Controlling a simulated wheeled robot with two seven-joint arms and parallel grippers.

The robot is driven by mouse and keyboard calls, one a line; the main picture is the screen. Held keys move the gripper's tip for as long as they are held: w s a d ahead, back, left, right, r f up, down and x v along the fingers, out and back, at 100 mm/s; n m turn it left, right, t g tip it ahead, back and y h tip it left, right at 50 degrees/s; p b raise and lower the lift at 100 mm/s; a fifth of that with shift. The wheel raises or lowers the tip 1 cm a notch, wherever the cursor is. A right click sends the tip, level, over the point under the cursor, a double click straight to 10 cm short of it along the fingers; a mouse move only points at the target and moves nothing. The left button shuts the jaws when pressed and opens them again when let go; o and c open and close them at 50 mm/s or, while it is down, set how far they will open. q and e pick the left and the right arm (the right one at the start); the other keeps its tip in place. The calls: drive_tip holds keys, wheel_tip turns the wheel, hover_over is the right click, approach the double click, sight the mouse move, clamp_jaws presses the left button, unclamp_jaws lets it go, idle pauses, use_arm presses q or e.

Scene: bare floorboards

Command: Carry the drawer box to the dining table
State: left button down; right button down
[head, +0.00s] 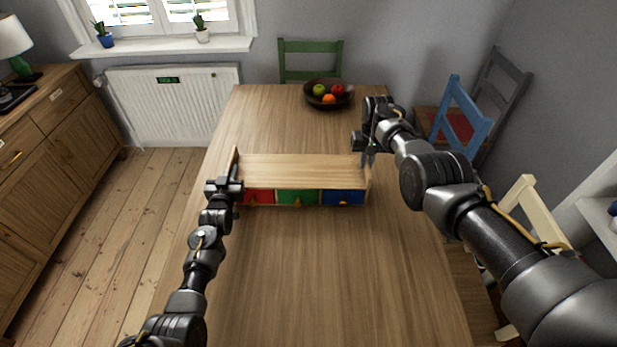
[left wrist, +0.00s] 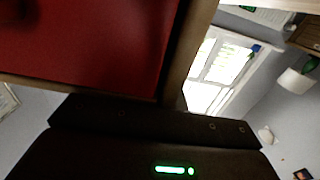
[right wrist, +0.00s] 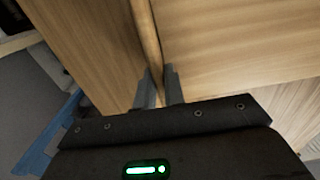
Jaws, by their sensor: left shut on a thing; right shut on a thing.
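The drawer box (head: 300,170) is a light wooden box with a red, a green and a blue drawer front. It is over the middle of the wooden dining table (head: 310,270); I cannot tell whether it touches the top. My left gripper (head: 236,184) is shut on its left side panel, by the red drawer. The red drawer front (left wrist: 85,40) fills much of the left wrist view, where the fingertips are hidden. My right gripper (head: 368,156) is shut on the right side panel. In the right wrist view its fingers straddle the panel's edge (right wrist: 149,40).
A dark fruit bowl (head: 328,95) stands at the table's far end. A green chair (head: 311,60) is behind it; a blue chair (head: 458,115) and a cream chair (head: 530,205) are on the right. A wooden sideboard (head: 50,145) stands left. The near tabletop is clear.

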use_arm(q)
drive_tip(key=c, duration=1.5)
unclamp_jaws()
drive_tip(key=shift+s, duration=0.1)
use_arm(e)
drive_tip(key=c, duration=1.5)
unclamp_jaws()
drive_tip(key=shift+s, duration=0.1)
use_arm(q)
drive_tip(key=shift+s, duration=0.3)
use_arm(e)
drive_tip(key=shift+r, duration=3.8)
use_arm(q)
drive_tip(key=s, duration=1.1)
drive_tip(key=shift+s+a, duration=0.15)
drive_tip(key=shift+a, duration=0.25)
